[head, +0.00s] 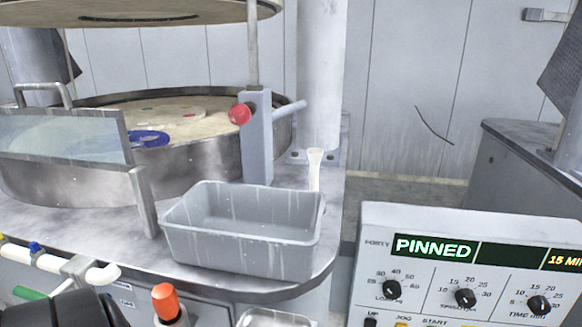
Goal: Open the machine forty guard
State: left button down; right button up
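The guard (62,140) is a clear panel in a grey metal frame at the left of the head view. It stands upright in front of the round platen bowl (200,165), and its left end is cut off by the picture edge. A looped metal handle (43,88) rises above its top edge. A short post (144,202) stands at its right end. The control panel (375,225) at the lower right is labelled FORTY, and its display (434,247) reads PINNED.
A grey post (257,140) with a red knob (240,114) stands by the bowl. An empty grey bin (243,230) sits on the table's front right corner. White pipes (50,262) and an orange-topped part (165,300) are below.

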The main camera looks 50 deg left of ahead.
aim_at(22, 109)
jog(key=u, duration=1.9)
